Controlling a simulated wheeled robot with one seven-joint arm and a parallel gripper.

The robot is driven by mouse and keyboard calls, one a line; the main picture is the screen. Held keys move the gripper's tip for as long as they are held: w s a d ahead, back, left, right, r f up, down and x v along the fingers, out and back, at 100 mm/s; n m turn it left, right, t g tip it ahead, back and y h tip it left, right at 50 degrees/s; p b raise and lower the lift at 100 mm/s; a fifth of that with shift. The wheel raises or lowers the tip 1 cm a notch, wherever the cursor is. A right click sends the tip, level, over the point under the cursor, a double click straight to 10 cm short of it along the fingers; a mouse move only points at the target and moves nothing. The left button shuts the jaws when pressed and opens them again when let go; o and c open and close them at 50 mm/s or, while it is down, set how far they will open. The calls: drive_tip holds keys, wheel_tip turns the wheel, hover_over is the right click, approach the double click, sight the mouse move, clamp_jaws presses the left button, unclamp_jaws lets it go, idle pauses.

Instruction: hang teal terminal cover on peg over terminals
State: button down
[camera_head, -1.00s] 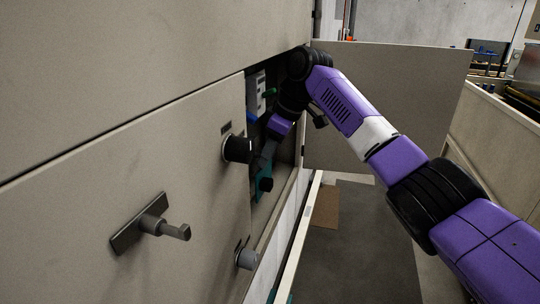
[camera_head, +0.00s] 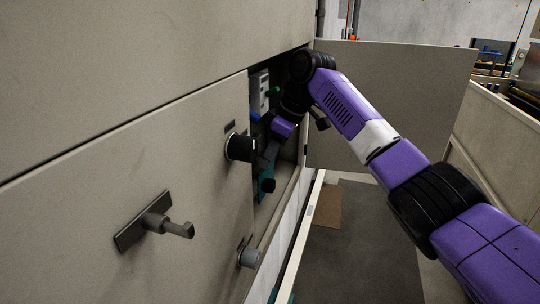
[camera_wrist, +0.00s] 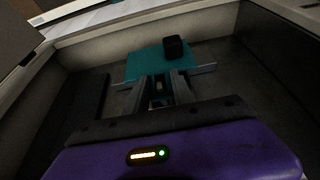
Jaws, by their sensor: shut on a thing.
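The teal terminal cover (camera_wrist: 143,64) is a flat plate with a black knob (camera_wrist: 174,47) near its far edge in the wrist view. My gripper (camera_wrist: 160,88) is shut on the cover inside the open cabinet bay. In the head view, a narrow part of the cover (camera_head: 264,187) shows beside the cabinet door's edge, below my gripper (camera_head: 270,150). The peg and the terminals behind the cover cannot be made out. Grey strips stick out on either side of the cover in the wrist view.
The large beige cabinet front (camera_head: 120,190) fills the left, with a black knob (camera_head: 240,147), a grey handle (camera_head: 165,225) and a lower grey knob (camera_head: 248,257). A white module (camera_head: 259,92) sits inside the bay. An open panel (camera_head: 390,105) stands behind my arm.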

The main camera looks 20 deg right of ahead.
idle(0.4)
drive_tip(key=c, duration=1)
unclamp_jaws()
drive_tip(key=shift+b+v, duration=1.15)
drive_tip(key=shift+v, duration=2.8)
